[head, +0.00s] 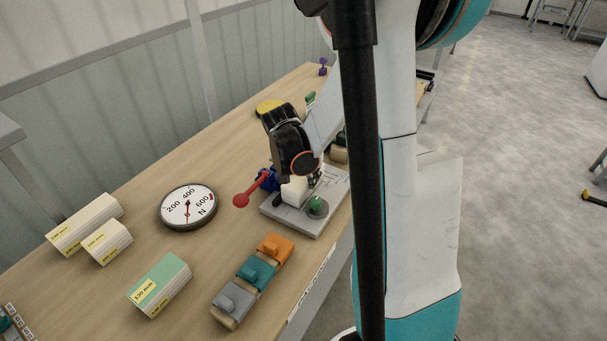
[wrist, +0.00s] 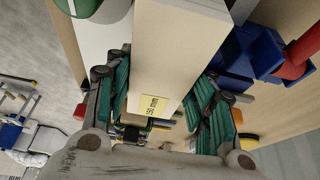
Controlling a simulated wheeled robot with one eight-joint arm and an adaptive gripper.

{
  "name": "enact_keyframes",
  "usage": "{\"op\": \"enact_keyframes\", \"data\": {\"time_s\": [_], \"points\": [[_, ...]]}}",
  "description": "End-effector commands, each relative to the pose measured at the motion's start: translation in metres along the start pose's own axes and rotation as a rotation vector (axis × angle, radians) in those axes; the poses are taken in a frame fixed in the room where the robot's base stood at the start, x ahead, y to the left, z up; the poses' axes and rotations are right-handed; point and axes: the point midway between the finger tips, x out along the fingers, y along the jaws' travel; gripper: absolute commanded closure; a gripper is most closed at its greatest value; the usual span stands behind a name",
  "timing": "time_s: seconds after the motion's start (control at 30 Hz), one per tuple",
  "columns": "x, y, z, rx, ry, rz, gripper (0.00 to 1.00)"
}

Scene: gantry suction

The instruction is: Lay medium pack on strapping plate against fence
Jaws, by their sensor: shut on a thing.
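The held pack is a cream-white block (wrist: 180,40) with a yellow millimetre label. My gripper (wrist: 165,85) is shut on it, with a green-padded finger on each side. In the head view a white part of the pack (head: 294,190) shows below my gripper (head: 304,181), over the grey strapping plate (head: 284,218). The gripper hides most of the pack, and I cannot tell whether it touches the plate. The fence is not clearly made out.
A round force dial (head: 188,206) lies left of the plate. Two white packs (head: 84,222) (head: 108,243) and a teal-topped pack (head: 160,284) lie further left. A wooden holder with grey, teal and orange blocks (head: 253,277) is near the front edge. Bare table lies between them.

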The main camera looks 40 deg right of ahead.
Motion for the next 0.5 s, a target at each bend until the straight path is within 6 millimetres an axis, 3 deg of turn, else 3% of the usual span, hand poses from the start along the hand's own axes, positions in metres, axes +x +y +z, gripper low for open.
{"op": "enact_keyframes", "data": {"time_s": [0.2,0.23,0.3,0.5], "points": [[0.0052,-0.0001,0.0020,0.000,0.000,0.000,0.91],[0.0047,-0.0001,0.0018,0.000,0.000,0.000,0.46],[0.0042,0.0000,0.0016,0.000,0.000,0.000,0.30],[0.0041,0.0000,0.0017,0.000,0.000,0.000,0.27]]}}
